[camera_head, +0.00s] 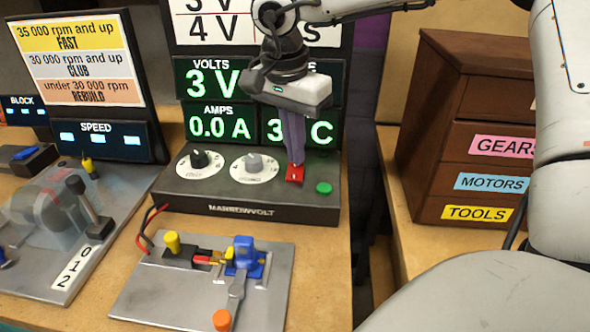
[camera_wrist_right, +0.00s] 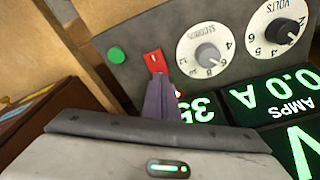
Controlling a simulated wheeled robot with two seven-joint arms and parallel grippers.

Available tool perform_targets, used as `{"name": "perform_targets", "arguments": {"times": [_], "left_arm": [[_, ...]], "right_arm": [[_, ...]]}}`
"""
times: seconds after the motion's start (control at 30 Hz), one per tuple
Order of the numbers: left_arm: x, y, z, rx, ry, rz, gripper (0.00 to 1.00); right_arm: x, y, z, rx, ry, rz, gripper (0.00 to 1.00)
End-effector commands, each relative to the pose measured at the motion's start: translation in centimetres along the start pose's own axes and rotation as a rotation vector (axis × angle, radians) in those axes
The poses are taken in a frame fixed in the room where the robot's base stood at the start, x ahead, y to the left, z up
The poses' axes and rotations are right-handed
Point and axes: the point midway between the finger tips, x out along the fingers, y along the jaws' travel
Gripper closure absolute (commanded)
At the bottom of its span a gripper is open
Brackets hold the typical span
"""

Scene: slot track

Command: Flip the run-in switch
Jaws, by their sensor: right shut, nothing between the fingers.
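The run-in switch looks to be the small red switch (camera_head: 295,173) on the sloped front of the grey Marrowvolt power unit (camera_head: 250,209). It also shows in the right wrist view (camera_wrist_right: 154,62). My right gripper (camera_head: 294,162) is shut and empty. Its fingertips are at the red switch, from above and behind, and cover part of it. In the right wrist view the fingertips (camera_wrist_right: 160,76) overlap the switch's lower edge; I cannot tell whether they press on it. The switch's lever position is hidden. My left gripper is not in view.
A green button (camera_head: 324,188) sits right of the switch, and two dials, one black (camera_head: 199,159) and one grey (camera_head: 253,163), sit left. A plate with a blue clamp (camera_head: 245,252) lies in front. A wooden drawer cabinet (camera_head: 450,110) stands at the right.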

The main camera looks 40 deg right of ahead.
Motion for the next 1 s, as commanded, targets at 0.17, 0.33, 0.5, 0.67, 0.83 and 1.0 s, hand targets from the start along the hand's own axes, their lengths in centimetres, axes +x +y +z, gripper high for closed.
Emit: {"name": "perform_targets", "arguments": {"times": [0.17, 0.33, 0.5, 0.67, 0.83, 1.0], "left_arm": [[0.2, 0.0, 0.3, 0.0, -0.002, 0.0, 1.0], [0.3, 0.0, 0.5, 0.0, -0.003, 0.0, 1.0], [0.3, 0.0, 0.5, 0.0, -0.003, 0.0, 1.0], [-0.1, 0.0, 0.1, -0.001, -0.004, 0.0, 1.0], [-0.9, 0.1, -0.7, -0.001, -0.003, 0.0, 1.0], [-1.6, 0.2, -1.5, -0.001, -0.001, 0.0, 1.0]], "right_arm": [[0.4, 0.0, 0.1, 0.0, 0.0, 0.001, 1.0], [0.6, 0.0, 0.1, 0.0, 0.0, 0.001, 1.0], [0.6, 0.0, 0.1, 0.0, 0.0, 0.001, 1.0], [-0.1, 0.0, 0.0, 0.0, 0.0, 0.001, 1.0], [-1.5, 0.0, -0.2, 0.0, 0.001, 0.0, 1.0], [-2.9, 0.0, -0.4, -0.001, 0.001, 0.0, 1.0]]}}
